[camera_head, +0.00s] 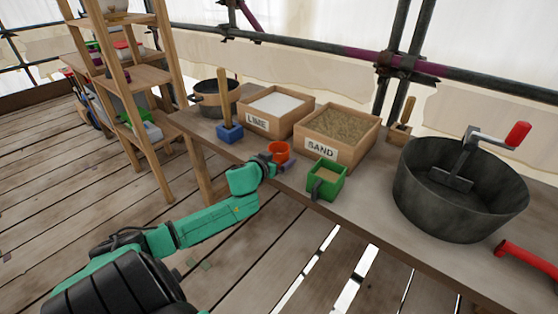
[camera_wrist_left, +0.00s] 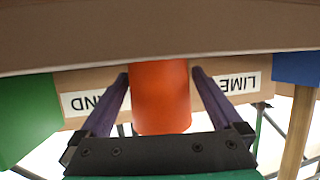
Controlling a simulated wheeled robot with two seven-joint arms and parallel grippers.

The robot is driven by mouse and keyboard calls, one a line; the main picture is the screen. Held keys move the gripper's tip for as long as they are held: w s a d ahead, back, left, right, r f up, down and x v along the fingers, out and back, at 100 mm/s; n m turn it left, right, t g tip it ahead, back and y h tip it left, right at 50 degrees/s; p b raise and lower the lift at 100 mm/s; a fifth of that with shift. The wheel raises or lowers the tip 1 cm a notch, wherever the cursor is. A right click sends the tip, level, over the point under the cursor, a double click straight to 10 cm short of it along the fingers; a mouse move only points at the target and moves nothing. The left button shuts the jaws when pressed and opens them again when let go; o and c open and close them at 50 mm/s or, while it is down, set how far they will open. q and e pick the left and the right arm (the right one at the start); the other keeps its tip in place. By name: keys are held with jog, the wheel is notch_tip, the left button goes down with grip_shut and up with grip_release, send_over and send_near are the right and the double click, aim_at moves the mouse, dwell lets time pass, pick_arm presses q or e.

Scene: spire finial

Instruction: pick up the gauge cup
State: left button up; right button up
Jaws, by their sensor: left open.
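The gauge cup, an orange cup (camera_head: 278,150), stands on the bench near its front edge, before the lime and sand boxes. In the left wrist view, which looks upside down, the orange cup (camera_wrist_left: 160,98) fills the middle. My left gripper (camera_head: 277,164) reaches in from the front at the bench edge. It is open, with one purple finger on each side of the cup and the tips close to its wall. Whether either finger touches the cup cannot be told. My right gripper is in neither view.
A green box with a handle (camera_head: 326,181) stands right of the cup. The lime box (camera_head: 252,122) and sand box (camera_head: 330,152) are behind. A blue block with a wooden handle (camera_head: 229,133) is left. A dark mixing tub (camera_head: 450,205) stands farther right.

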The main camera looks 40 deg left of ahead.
pick_arm(q)
jog(key=c, duration=1.2)
jog(key=shift+r, duration=0.15)
